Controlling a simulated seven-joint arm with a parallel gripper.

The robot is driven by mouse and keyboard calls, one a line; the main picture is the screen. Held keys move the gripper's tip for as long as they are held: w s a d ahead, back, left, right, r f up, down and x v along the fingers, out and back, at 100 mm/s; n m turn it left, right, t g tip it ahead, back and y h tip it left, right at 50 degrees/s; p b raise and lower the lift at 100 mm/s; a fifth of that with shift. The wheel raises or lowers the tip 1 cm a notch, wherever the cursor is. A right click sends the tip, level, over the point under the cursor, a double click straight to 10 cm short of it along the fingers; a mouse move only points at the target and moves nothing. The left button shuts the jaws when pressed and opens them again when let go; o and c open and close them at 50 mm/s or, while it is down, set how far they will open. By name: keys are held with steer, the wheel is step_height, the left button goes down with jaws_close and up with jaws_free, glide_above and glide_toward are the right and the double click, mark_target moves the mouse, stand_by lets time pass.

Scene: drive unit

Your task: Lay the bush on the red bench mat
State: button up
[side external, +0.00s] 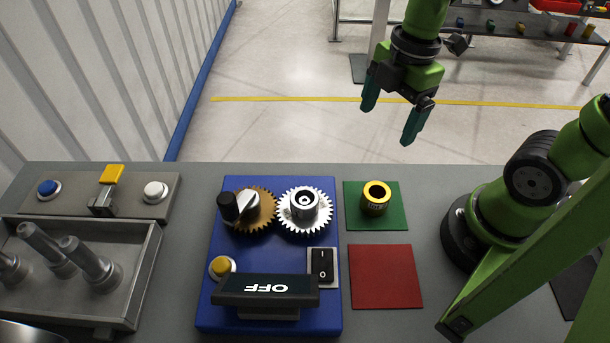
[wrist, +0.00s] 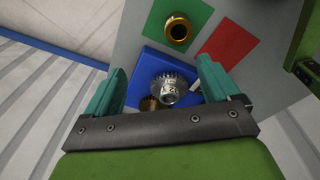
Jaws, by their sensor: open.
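The bush (side external: 376,198) is a short brass-coloured ring with a dark band, standing upright on the green mat (side external: 394,222). It also shows in the wrist view (wrist: 178,31) on the green mat (wrist: 203,14). The red bench mat (side external: 385,277) lies bare on the bench just in front of the green mat; it also shows in the wrist view (wrist: 231,42). My gripper (side external: 388,122) is open and empty, high above the far edge of the bench, well clear of the bush. Its two teal fingers show in the wrist view (wrist: 160,80).
Left of the mats is the blue drive unit (side external: 207,305) with a silver gear (side external: 318,188), a brown gear (side external: 263,204), a black-and-white knob (side external: 236,206), a rocker switch (side external: 322,267) and an OFF display (side external: 265,290). A metal tray (side external: 150,270) with pegs and a button panel (side external: 130,197) are further left.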

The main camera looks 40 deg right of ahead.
steer(key=n+g, duration=0.1)
steer(key=n, duration=1.2)
glide_above(376, 193)
steer(key=s, duration=0.1)
steer(key=shift+g, duration=0.4)
steer(key=f, duration=1.1)
steer(key=shift+a+f, duration=0.2)
steer(key=shift+a, duration=0.1)
steer(key=shift+a+f, duration=0.25)
steer(key=shift+f, duration=1.1)
steer(key=shift+a+f, duration=0.2)
steer(key=shift+f, duration=1.15)
jaws_close()
steer(key=shift+w+r, duration=0.1)
